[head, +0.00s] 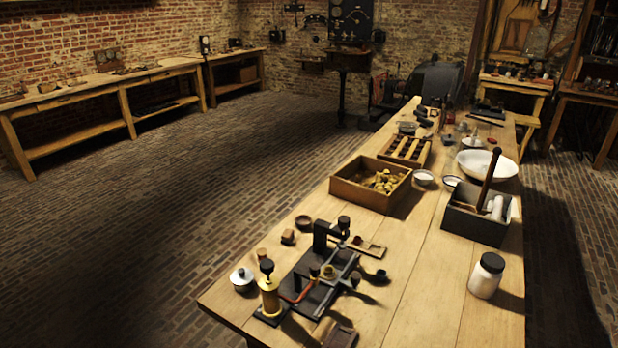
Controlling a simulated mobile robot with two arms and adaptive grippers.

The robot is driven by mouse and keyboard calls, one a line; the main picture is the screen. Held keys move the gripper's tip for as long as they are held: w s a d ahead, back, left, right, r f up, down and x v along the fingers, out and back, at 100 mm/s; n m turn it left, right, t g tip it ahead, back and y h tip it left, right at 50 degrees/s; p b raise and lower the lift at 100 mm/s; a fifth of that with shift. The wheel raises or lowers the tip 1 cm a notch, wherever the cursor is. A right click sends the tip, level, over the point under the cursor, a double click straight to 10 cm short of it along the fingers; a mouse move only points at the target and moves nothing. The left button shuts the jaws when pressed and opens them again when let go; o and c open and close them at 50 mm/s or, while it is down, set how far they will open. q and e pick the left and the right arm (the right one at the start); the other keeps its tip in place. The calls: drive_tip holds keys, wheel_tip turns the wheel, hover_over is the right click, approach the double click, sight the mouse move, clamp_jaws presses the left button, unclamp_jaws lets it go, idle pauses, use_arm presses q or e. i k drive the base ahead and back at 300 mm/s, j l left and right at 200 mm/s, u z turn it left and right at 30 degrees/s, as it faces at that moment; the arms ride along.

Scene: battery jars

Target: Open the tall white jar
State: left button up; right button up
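A tall white jar (484,283) with a black lid (492,262) stands upright on the wooden table, near its right edge in the front half. The lid sits on top of the jar. Neither of my grippers is in the head view.
Left of the jar, the long table (425,290) has a clear stretch. Behind the jar stands a dark box (475,227) with a long handle sticking up. A black apparatus (320,282), a brass cylinder (270,297) and a small lidded white pot (242,281) stand front left.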

sight(483, 283)
drive_tip(key=z, duration=1.3)
drive_tip(key=i+l+u, duration=0.25)
drive_tip(key=l+u, duration=0.3)
drive_tip(key=l, duration=0.15)
